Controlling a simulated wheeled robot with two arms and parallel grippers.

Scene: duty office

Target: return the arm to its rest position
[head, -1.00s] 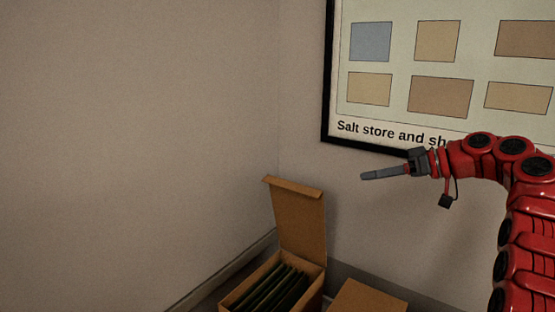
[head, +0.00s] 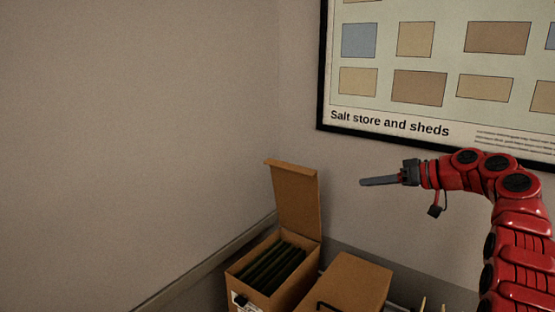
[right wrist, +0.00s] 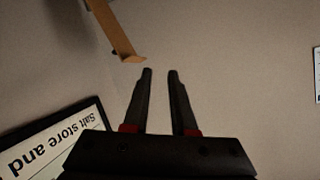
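My right arm (head: 515,215) is red and comes in from the right in the head view, bent at the top. Its gripper (head: 365,182) points left, in the air in front of the wall, above and to the right of an open box. In the right wrist view the two dark fingers (right wrist: 160,73) stand apart with only wall between their tips, so the gripper is open and empty. My left gripper is in neither view.
An open cardboard box (head: 297,290) with dark files and a raised lid (head: 296,200) stands below. A closed box (head: 355,282) is beside it. A framed poster (head: 425,128) hangs behind the arm; it also shows in the right wrist view (right wrist: 60,137). The wall at left is bare.

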